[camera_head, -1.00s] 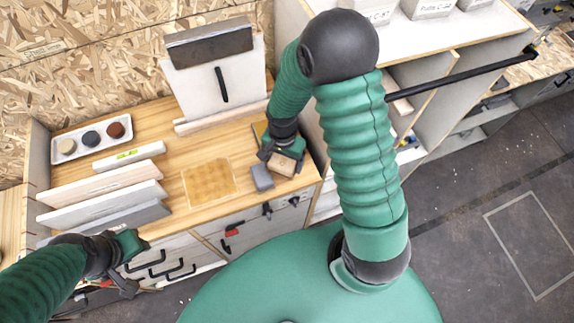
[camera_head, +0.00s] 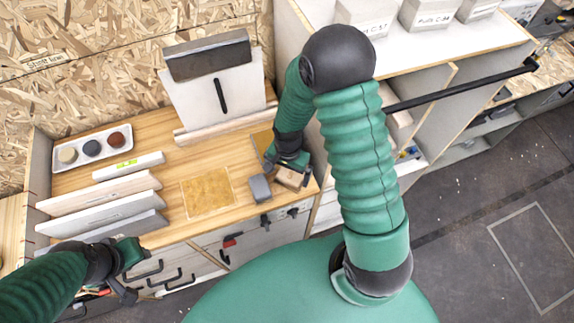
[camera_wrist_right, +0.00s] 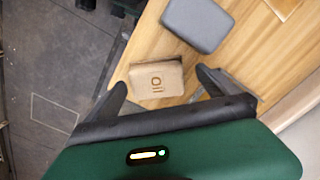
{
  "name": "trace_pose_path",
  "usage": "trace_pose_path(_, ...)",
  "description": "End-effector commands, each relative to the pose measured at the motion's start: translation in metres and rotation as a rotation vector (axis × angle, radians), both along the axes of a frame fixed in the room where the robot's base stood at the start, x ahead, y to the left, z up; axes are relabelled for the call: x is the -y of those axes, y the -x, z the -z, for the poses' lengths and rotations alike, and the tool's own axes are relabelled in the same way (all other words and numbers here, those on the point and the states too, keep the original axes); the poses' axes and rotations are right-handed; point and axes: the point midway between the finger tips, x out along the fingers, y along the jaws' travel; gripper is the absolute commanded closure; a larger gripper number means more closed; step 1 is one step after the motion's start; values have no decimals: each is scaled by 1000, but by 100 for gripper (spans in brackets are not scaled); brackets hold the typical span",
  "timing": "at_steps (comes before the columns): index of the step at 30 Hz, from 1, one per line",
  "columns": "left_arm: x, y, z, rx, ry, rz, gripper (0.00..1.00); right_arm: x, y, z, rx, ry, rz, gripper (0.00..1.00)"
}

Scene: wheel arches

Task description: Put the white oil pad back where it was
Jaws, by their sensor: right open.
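The oil pad (camera_head: 290,178) is a pale tan block at the right front of the wooden worktop. In the right wrist view its face with the "oil" mark (camera_wrist_right: 156,80) shows. My right gripper (camera_head: 284,163) is open above and behind the pad. In the right wrist view its two fingers (camera_wrist_right: 162,79) stand apart on either side of the pad, with visible space around it. My left gripper (camera_head: 136,271) appears open and empty at the worktop's front left, away from the pad.
A grey block (camera_head: 259,188) sits just left of the oil pad; it also shows in the right wrist view (camera_wrist_right: 198,23). A golden square mat (camera_head: 207,193) lies mid-worktop. A white tray (camera_head: 110,158) holds three round pieces. A board leans behind, and shelves stand at right.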

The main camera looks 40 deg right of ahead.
Motion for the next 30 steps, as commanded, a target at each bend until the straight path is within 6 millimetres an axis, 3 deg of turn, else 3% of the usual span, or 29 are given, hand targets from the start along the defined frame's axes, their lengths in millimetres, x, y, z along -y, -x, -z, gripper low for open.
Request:
trace_pose_path(9, 0, 0, 9, 0, 0, 1, 64, -3, -2, -80, 6, 6, 0, 0)
trace_pose_path(14, 0, 0, 10, 0, 0, 1, 64, -7, -1, -100, 7, 7, -21, 0)
trace_pose_path(17, 0, 0, 10, 0, 0, 1, 64, -19, 8, -111, 50, 17, -218, 0)
trace_pose_path(21, 0, 0, 10, 0, 0, 1, 64, -41, 32, -127, 151, 67, -694, 0)
trace_pose_path(24, 0, 0, 10, 0, 0, 1, 64, -51, 44, -133, 197, 105, -932, 0)
trace_pose_path(30, 0, 0, 9, 0, 0, 1, 64, -53, 47, -133, 210, 120, -1022, 0)
